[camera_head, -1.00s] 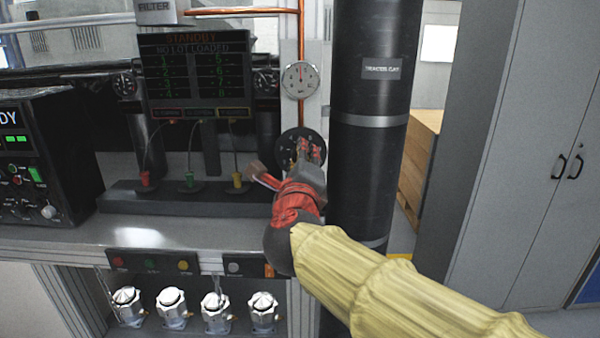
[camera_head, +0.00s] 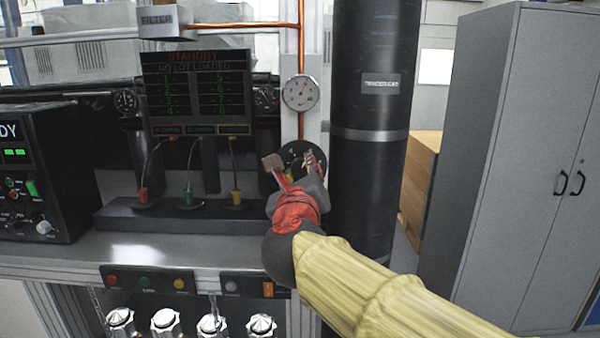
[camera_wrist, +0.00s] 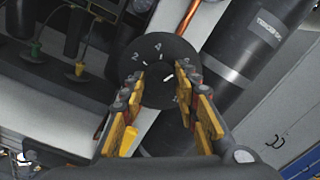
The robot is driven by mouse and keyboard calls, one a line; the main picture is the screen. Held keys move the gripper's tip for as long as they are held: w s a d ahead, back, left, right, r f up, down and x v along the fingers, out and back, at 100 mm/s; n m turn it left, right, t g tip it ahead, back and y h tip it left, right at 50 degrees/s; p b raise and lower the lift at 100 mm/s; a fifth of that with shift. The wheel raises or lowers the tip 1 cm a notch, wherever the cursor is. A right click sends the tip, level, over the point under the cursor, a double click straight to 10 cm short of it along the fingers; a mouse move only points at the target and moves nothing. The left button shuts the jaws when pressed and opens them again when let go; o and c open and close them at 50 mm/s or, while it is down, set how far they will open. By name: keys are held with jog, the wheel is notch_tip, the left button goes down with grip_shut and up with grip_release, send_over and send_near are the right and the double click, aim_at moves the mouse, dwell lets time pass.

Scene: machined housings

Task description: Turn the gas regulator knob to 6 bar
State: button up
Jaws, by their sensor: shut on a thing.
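The gas regulator knob sits on a round black dial plate (camera_head: 296,152) on the grey upright, below a white round gauge (camera_head: 300,92). In the wrist view the dial (camera_wrist: 158,62) shows 2, 4 and what looks like 6, with a white mark near its middle. My gripper (camera_head: 294,172) is at the dial and hides much of it. In the wrist view its two yellow-padded fingers (camera_wrist: 158,85) stand on either side of the dial's centre, shut on the knob, whose body is mostly hidden. The gauge needle points up and slightly right; its reading is too small to tell.
A black gas cylinder (camera_head: 372,60) stands close right of the dial. A bench (camera_head: 180,258) with a display (camera_head: 196,90) and colored plugs lies to the left. A copper pipe (camera_head: 301,40) runs above the gauge. A grey cabinet (camera_head: 510,150) stands at right.

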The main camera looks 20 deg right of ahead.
jog(key=shift+f, duration=0.1)
jog(key=o, duration=1.2)
jog(key=shift+v, duration=6)
